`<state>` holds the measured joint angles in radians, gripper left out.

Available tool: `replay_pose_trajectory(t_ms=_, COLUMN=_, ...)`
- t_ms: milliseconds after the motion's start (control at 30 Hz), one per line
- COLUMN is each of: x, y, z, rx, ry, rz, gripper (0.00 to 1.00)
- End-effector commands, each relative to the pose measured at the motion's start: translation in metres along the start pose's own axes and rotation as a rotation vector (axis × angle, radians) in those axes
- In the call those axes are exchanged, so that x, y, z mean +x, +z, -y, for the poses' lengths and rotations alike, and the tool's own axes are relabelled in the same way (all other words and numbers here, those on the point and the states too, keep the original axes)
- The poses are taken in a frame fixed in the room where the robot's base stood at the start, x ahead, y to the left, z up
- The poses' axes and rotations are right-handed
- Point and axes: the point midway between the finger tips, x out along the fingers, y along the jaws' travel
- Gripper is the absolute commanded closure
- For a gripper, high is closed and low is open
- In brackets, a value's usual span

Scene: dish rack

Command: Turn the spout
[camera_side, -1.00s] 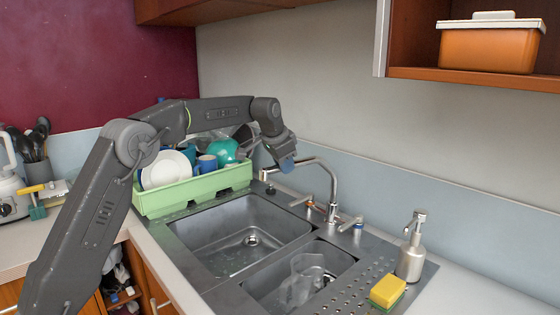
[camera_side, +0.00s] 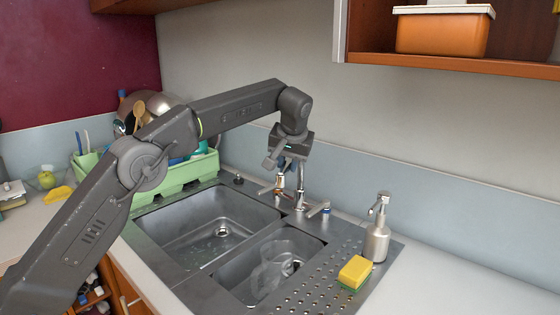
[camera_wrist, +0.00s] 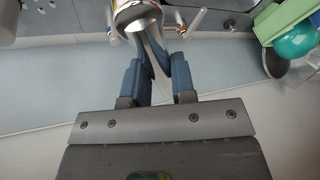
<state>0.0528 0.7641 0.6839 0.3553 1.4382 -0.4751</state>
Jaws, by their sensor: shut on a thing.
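The chrome spout (camera_side: 302,182) rises from the tap base behind the two basins. It looks foreshortened in the side view, and my gripper (camera_side: 287,164) hides its upper part. My gripper is shut on the spout, with the blue fingers around its upper tube. In the wrist view the spout (camera_wrist: 134,16) runs down between the two blue fingers of my gripper (camera_wrist: 157,64). The tap handles (camera_side: 318,209) stand at either side of the base.
The large left basin (camera_side: 205,230) is empty, and the smaller right basin (camera_side: 240,285) holds a clear glass item (camera_side: 268,270). A soap dispenser (camera_side: 377,235) and a yellow sponge (camera_side: 354,271) are at the right. A green dish rack (camera_side: 180,180) stands behind my arm.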

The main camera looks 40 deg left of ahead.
Motion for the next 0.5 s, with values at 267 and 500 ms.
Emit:
replay_pose_trajectory(t_ms=267, x=-0.0019, y=-0.0009, z=-0.0067, rx=-0.032, ry=-0.010, rz=0.005, gripper=1.00)
replay_pose_trajectory(t_ms=500, x=-0.0024, y=-0.0010, z=-0.0082, rx=-0.037, ry=-0.007, rz=0.003, gripper=1.00)
